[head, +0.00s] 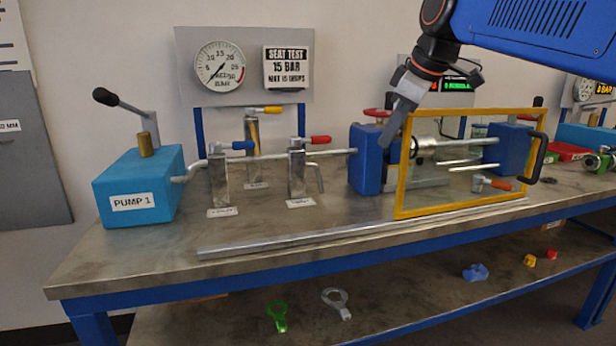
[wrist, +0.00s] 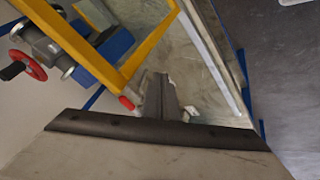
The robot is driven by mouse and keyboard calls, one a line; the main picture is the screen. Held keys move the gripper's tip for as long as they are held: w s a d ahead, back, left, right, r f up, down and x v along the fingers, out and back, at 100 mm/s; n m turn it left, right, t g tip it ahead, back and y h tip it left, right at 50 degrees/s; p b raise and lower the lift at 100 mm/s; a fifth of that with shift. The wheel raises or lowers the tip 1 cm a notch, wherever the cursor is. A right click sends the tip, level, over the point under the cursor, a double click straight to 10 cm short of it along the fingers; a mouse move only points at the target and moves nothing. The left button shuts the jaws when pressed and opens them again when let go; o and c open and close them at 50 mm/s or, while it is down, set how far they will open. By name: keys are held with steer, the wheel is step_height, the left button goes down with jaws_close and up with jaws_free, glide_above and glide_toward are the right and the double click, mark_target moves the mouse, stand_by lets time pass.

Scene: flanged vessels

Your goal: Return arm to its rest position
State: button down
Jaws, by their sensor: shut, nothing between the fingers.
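My arm (head: 540,28) reaches in from the upper right in the head view. My gripper (head: 386,142) hangs down in front of the blue clamp block (head: 362,160), by the upper left corner of the yellow guard frame (head: 402,180). Whether it touches either one, I cannot tell. Its fingers are together with nothing between them. In the wrist view my gripper (wrist: 161,85) points over the bench top, with the yellow frame (wrist: 150,50) to its upper left. Part of the block and frame is hidden behind my gripper.
The blue pump box (head: 140,187) with a lever stands at the left of the bench (head: 130,240). Several valves with coloured handles stand along the pipe. A gauge panel (head: 245,70) is behind. A metal rail (head: 300,240) runs along the front. Loose parts lie on the lower shelf (head: 390,310).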

steer(key=s+d+f+m+h, duration=0.1)
steer(key=s+d+f+m, duration=0.3)
steer(key=s+f, duration=0.5)
steer(key=s+d+f+m+h, duration=0.1)
steer(key=s+d+f+m, duration=0.3)
steer(key=s+f, duration=0.5)
steer(key=s+d+f+m, duration=0.3)
steer(key=s+f, duration=0.6)
steer(key=f, duration=0.7)
steer(key=shift+d+m+g+h, duration=0.3)
steer(key=shift+d+m+h, duration=0.1)
steer(key=shift+m, duration=0.3)
steer(key=shift+r, duration=0.1)
